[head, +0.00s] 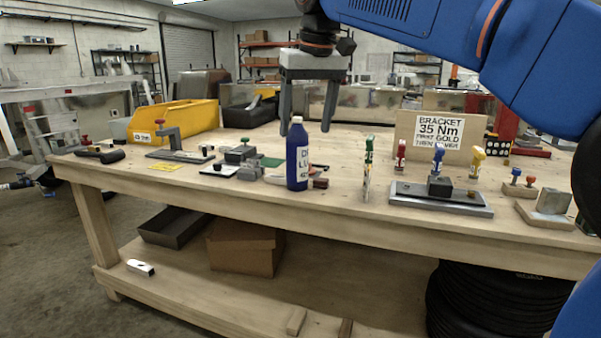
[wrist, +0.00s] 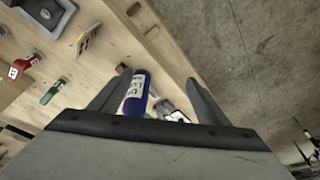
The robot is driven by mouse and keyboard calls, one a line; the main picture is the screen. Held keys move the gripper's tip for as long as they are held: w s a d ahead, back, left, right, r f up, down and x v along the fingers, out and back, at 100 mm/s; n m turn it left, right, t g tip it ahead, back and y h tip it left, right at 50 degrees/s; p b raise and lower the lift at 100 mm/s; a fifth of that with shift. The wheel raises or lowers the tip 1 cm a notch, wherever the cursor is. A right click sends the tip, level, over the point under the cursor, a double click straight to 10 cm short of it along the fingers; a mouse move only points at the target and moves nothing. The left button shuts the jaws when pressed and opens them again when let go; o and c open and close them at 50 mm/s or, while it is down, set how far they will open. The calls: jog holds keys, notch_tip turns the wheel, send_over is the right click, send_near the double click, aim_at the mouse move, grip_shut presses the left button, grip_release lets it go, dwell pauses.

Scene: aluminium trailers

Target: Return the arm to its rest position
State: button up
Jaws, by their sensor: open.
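My gripper (head: 307,108) hangs from my blue arm above the workbench in the head view, its two grey fingers pointing down, apart and empty. A blue bottle with a white label and pale cap (head: 297,155) stands upright on the bench, below the fingers in the picture and not held. In the wrist view my gripper (wrist: 150,95) shows both fingers spread, with the bottle (wrist: 137,92) seen between them. My arm reaches in from the upper right of the head view.
The wooden workbench (head: 340,205) holds a yellow bin (head: 185,118), a clamp fixture (head: 175,140), a metal fixture plate (head: 440,200) and a bracket sign (head: 437,135). Small coloured tools stand right of the bottle. A cardboard box (head: 243,248) is on the lower shelf. Open air surrounds my gripper.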

jog(key=s+d+f+m, duration=0.1)
jog(key=s+d+f, duration=0.5)
jog(key=d, duration=0.3)
jog(key=s+d+f+m, duration=0.1)
jog(key=s+d+f, duration=0.4)
jog(key=d+f, duration=0.25)
jog(key=s+d+f+m, duration=0.1)
jog(key=s+d+f, duration=0.2)
jog(key=s+f, duration=0.2)
jog(key=s+d+f+m+t+h, duration=0.1)
jog(key=s+d+f, duration=0.3)
jog(key=f, duration=0.5)
jog(key=s+d+f, duration=0.4)
jog(key=s+f, duration=0.4)
jog(key=shift+m+t, duration=0.4)
